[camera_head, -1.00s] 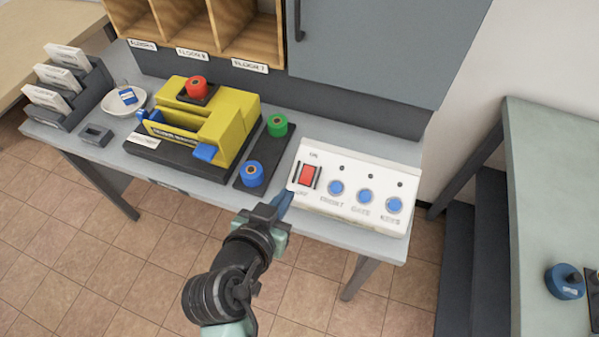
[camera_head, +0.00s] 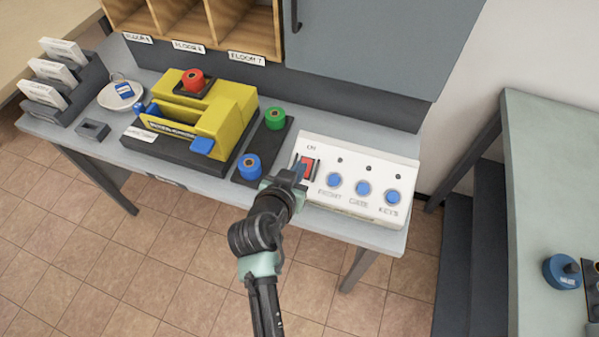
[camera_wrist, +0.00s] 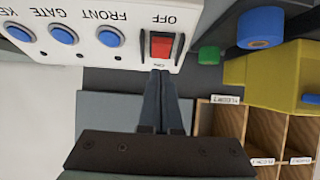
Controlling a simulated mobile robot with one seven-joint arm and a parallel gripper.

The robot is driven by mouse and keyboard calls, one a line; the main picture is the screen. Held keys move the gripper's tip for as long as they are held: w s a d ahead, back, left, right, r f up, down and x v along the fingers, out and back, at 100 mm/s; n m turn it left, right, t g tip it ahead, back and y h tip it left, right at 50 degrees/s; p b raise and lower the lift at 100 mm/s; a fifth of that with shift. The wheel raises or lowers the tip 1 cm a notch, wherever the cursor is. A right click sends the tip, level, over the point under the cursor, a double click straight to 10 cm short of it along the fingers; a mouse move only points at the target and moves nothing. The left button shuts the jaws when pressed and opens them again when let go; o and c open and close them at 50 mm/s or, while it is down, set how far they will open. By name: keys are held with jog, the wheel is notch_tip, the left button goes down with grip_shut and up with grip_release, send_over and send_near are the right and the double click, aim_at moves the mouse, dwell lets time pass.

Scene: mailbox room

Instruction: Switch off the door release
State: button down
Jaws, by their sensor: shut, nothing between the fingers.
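The door release panel (camera_head: 345,208) is a white sloped box at the right end of the grey desk. Its red rocker switch (camera_head: 308,167) sits at the panel's left, between dark guards, with ON above it. The wrist view shows the red switch (camera_wrist: 161,46) with OFF and ON labels at its two ends. My gripper (camera_head: 299,170) is shut and empty, its fingertips at the switch. In the wrist view the closed fingertips (camera_wrist: 160,73) are by the ON end; whether they touch is unclear. In the head view the gripper hides the OFF label.
Blue FRONT (camera_wrist: 110,36), GATE (camera_wrist: 64,34) and KEYS (camera_head: 393,197) buttons line the panel beside the switch. Left of it stand a blue-topped stamp (camera_head: 249,165), a green one (camera_head: 275,118) and a yellow machine (camera_head: 225,115). A grey cabinet (camera_head: 375,45) is behind.

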jog(key=shift+w+d+f, duration=0.1)
jog(key=shift+w+f, duration=0.05)
jog(key=shift+f, duration=0.5)
jog(key=shift+w+f, duration=0.1)
jog(key=shift+f, duration=0.55)
jog(key=f+t+b, duration=0.1)
jog(key=b, duration=0.4)
jog(key=shift+f, duration=0.35)
jog(key=shift+r+p, duration=0.45)
jog(key=shift+r+p, duration=0.6)
jog(key=shift+r, duration=0.2)
